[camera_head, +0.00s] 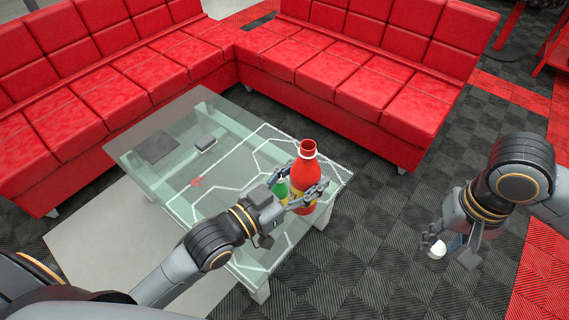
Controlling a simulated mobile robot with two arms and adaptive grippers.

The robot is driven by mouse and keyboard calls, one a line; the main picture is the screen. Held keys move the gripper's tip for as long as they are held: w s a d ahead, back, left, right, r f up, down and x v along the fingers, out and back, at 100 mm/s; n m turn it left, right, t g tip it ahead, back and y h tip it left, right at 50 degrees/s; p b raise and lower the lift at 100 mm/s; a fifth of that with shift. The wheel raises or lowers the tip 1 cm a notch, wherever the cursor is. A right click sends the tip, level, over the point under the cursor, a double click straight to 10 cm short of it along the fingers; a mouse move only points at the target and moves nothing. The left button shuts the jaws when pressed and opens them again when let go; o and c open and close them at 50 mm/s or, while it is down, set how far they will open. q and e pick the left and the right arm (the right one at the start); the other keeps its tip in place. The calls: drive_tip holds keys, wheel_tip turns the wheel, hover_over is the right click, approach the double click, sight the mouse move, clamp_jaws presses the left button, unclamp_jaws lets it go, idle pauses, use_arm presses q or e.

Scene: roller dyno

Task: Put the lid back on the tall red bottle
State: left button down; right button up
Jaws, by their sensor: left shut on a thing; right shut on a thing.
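The tall red bottle (304,170) stands upright near the right corner of the glass table, with its mouth open at the top. My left gripper (308,194) is shut on the bottle around its lower body and hides part of it. My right gripper (447,250) is off to the right of the table, apart from the bottle, above the dark floor. It is shut on a small white lid (438,249), partly hidden by the fingers.
A smaller green bottle (280,188) stands just left of the red bottle, close to my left gripper. Red sofas (345,75) line the back and left.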

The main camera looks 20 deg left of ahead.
use_arm(q)
drive_tip(key=shift+s+d+m+g+h, duration=0.1)
drive_tip(key=shift+d+m+g+h, duration=0.4)
drive_tip(key=shift+d, duration=0.45)
drive_tip(key=shift+d+f+h, duration=0.1)
drive_tip(key=shift+d+h, duration=0.25)
drive_tip(key=shift+h, duration=0.05)
drive_tip(key=shift+s+f, duration=0.1)
use_arm(e)
drive_tip(key=w+a+r+n, duration=0.1)
drive_tip(key=w+a+r, duration=0.2)
drive_tip(key=a+r, duration=0.6)
drive_tip(key=w+a+r+n, duration=0.1)
drive_tip(key=w+a+r, duration=0.2)
drive_tip(key=a+r, duration=0.7)
drive_tip(key=a, duration=0.5)
drive_tip(key=shift+r, duration=0.2)
drive_tip(key=shift+f, duration=0.1)
drive_tip(key=shift+f, duration=1.95)
